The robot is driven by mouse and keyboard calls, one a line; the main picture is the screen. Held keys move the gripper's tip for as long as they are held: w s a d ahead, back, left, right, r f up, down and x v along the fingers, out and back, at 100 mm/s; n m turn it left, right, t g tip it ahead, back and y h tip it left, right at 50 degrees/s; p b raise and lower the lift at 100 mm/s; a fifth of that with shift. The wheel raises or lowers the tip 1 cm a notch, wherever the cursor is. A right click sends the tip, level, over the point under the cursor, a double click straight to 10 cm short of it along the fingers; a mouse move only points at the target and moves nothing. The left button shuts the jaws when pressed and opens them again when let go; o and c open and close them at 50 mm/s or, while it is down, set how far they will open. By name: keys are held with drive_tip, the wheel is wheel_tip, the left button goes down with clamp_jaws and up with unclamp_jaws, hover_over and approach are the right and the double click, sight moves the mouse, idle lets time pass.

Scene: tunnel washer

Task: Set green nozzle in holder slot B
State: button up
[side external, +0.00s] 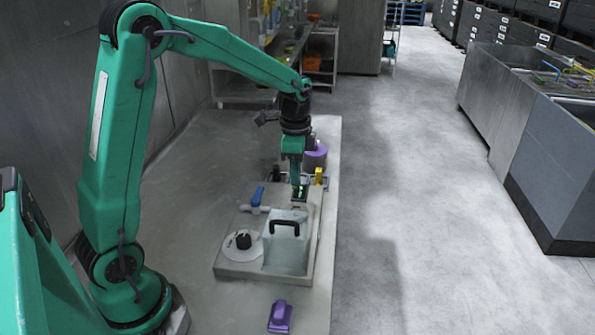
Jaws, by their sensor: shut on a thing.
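My gripper (297,184) points down over the far part of the grey panel (232,268). It is shut on the green nozzle (299,191), which shows only as a small dark and bright green patch at the fingertips. I cannot tell whether the nozzle touches the panel below. The holder (325,184) is a low grey rack at the panel's far edge, partly hidden by my gripper. A yellow piece (318,176) stands upright at its right, and a black piece (276,173) stands at its left. Slot letters are too small to read.
On the panel are a blue-handled valve (258,196), a black knob on a white disc (243,241) and a pale hatch with a black handle (285,228). A purple round thing (316,156) stands behind the holder. A purple tool (280,317) lies in front. The table is clear left of the panel.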

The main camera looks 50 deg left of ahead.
drive_tip(key=w+a+f, duration=0.5)
drive_tip(key=w+a, duration=0.6)
drive_tip(key=a, duration=0.3)
drive_tip(key=shift+w+f, duration=0.15)
drive_tip(key=shift+f, duration=0.2)
drive_tip(key=shift+f, duration=2.1)
drive_tip(key=shift+f, duration=1.15)
idle(0.8)
drive_tip(key=o, duration=1.5)
drive_tip(key=shift+c, duration=0.2)
drive_tip(key=shift+r, duration=0.1)
wheel_tip(320, 180, up, 7)
drive_tip(key=shift+r, duration=0.2)
